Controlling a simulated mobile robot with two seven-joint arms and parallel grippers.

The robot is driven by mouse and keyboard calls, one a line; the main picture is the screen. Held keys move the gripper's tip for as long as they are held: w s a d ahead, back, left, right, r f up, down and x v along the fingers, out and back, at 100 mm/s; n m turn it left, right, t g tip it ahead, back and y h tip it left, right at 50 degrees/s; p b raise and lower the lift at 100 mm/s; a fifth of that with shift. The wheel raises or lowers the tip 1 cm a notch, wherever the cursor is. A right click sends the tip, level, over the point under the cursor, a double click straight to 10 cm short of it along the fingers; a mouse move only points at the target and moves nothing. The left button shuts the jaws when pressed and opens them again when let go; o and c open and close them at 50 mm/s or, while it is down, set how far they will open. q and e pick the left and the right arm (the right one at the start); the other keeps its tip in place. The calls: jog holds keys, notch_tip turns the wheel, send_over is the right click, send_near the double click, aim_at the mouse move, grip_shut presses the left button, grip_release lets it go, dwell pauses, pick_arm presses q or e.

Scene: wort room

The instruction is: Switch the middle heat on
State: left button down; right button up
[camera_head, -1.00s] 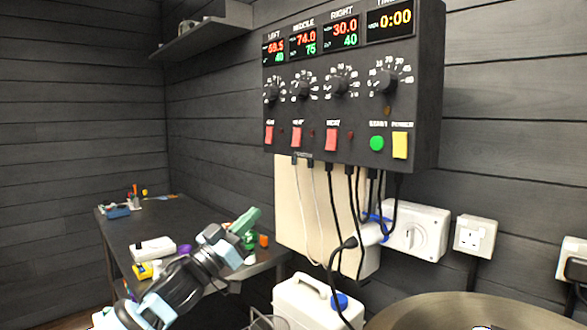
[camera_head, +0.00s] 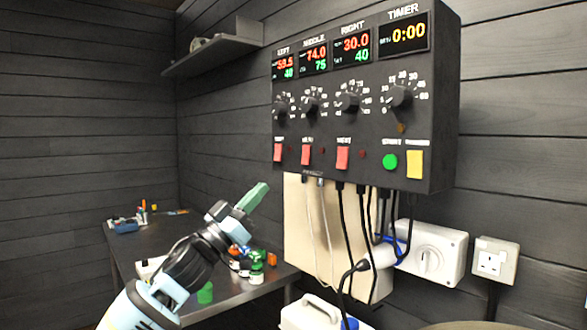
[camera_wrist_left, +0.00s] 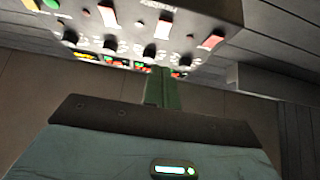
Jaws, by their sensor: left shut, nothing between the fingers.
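The black control panel (camera_head: 345,112) hangs on the dark plank wall, with displays on top, knobs below them and a row of red heat switches. The middle heat switch (camera_head: 306,155) is red, under the display reading 74.0 and 75. It also shows in the left wrist view (camera_wrist_left: 149,54), upside down. I cannot tell its switch position. My left gripper (camera_head: 252,197) has green fingers, shut and empty, below and left of the panel, apart from it. Its fingers show in the left wrist view (camera_wrist_left: 158,88), pointing toward the panel. My right gripper is not in view.
Several black cables (camera_head: 345,225) hang under the panel beside a white socket box (camera_head: 432,254). A dark table (camera_head: 150,240) with small bottles stands behind my left arm. A white canister (camera_head: 310,312) is below the panel. A shelf (camera_head: 215,50) is at upper left.

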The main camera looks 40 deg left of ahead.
aim_at(305, 157)
pick_arm(q)
jog(key=shift+w+d+r+p, duration=0.15)
jog(key=shift+w+r+p, duration=0.45)
jog(key=shift+w, duration=1.15)
jog(key=shift+w+d+r+p, duration=0.15)
jog(key=shift+w+r, duration=0.8)
jog(key=shift+w, duration=0.75)
jog(key=shift+w+d+r+p, duration=0.15)
jog(key=shift+w+r+p, duration=0.45)
jog(key=shift+w, duration=1.15)
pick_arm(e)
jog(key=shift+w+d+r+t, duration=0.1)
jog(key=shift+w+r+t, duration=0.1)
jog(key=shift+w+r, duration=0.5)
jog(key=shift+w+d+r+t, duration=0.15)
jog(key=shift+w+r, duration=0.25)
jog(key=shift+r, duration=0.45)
pick_arm(q)
jog(key=shift+r, duration=0.15)
